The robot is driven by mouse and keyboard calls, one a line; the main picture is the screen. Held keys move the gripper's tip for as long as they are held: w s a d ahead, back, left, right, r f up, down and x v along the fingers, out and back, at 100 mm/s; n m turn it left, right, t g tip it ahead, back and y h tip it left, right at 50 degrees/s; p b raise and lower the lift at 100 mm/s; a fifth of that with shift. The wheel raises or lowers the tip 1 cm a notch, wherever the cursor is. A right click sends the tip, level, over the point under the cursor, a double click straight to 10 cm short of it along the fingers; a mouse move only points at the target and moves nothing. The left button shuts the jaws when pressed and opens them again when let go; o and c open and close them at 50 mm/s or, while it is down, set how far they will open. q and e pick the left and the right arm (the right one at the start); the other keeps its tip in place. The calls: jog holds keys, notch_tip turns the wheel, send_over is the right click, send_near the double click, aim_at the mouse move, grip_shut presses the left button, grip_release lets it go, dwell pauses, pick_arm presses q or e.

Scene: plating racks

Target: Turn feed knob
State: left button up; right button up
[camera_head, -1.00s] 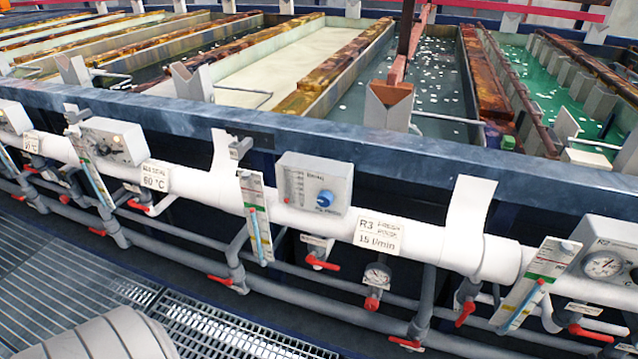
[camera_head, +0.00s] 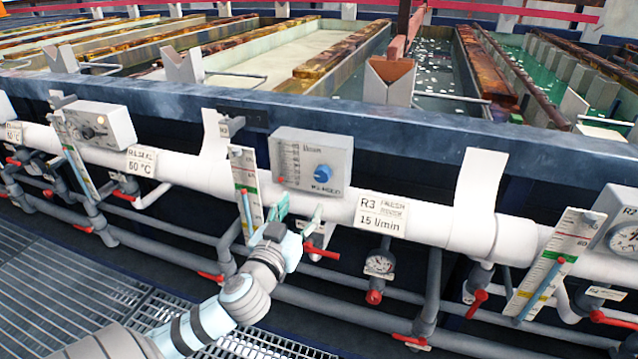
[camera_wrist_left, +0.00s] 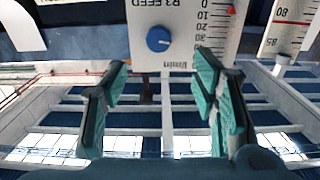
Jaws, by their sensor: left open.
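The feed knob is a round blue knob (camera_head: 323,173) on a pale grey box (camera_head: 341,159) with a scale, fixed at the white pipe. In the left wrist view the knob (camera_wrist_left: 158,39) appears upside down under the label R3 FEED, with a red mark (camera_wrist_left: 231,9) at the scale. My left gripper (camera_head: 279,216) is below and left of the box, apart from it. In the wrist view its green fingers (camera_wrist_left: 162,88) are spread wide and empty, with the knob beyond and between them. My right gripper is out of view.
A sign reading R3 and 15 l/min (camera_head: 381,215) hangs right of the box. A white gauge strip (camera_head: 245,190) stands just left of it. Red valve handles (camera_head: 322,252) and grey pipes run below. A blue tank rim (camera_head: 420,128) lies behind.

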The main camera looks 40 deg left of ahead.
aim_at(321, 178)
pick_arm(q)
jog(key=b+x, duration=0.1)
jog(key=x, duration=1.1)
jog(key=shift+f, duration=0.1)
jog(key=c, duration=1.2)
